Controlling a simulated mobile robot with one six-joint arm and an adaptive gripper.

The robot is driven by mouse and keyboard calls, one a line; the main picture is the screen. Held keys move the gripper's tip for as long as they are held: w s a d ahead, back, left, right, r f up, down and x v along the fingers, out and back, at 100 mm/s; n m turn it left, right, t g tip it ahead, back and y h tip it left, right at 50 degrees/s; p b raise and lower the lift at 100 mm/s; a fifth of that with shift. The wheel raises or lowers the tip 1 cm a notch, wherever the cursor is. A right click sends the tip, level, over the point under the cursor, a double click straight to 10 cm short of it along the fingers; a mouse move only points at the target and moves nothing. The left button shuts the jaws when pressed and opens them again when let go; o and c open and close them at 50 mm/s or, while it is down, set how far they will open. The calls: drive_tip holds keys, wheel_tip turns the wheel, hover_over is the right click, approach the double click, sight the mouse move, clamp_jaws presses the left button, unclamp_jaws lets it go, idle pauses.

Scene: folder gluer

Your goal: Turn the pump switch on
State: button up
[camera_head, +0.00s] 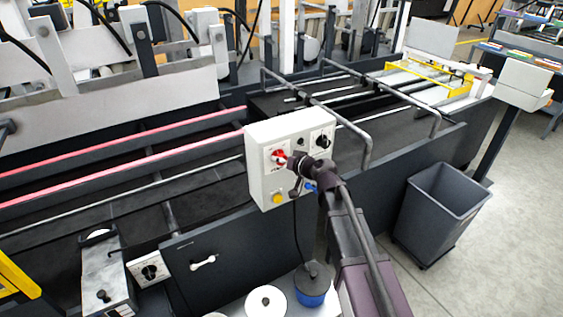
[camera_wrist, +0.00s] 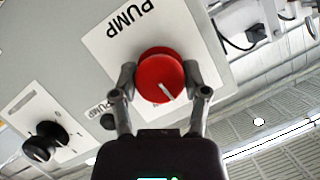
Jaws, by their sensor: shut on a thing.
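The pump switch (camera_wrist: 160,78) is a round red knob with a white pointer line, on a white plate marked PUMP (camera_wrist: 128,22) in the wrist view. In the head view the red knob (camera_head: 278,158) is on the front of a light grey control box (camera_head: 258,139). My gripper (camera_wrist: 160,90) has one finger on each side of the red knob and is shut on it. In the head view my gripper (camera_head: 297,168) is at the box front, just right of the red knob, and partly hides the panel.
A black knob (camera_head: 322,141) is at the box's upper right, and a yellow button (camera_head: 277,198) is at its lower left. A blue button (camera_head: 309,187) is close to my gripper. A dark bin (camera_head: 440,205) stands on open floor at the right.

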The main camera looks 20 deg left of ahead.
drive_tip(key=m+g+y+b, duration=0.1)
drive_tip(key=m+b, duration=0.1)
drive_tip(key=m, duration=0.1)
drive_tip(key=shift+f+y, duration=0.15)
drive_tip(key=shift+y, duration=0.15)
drive_tip(key=m+y+b, duration=0.1)
drive_tip(key=m, duration=0.2)
drive_tip(key=shift+y, duration=0.3)
drive_tip(key=shift+b, duration=0.3)
drive_tip(key=o, duration=1.1)
drive_tip(key=shift+a, duration=0.1)
drive_tip(key=shift+o, duration=0.2)
drive_tip(key=shift+r, duration=0.2)
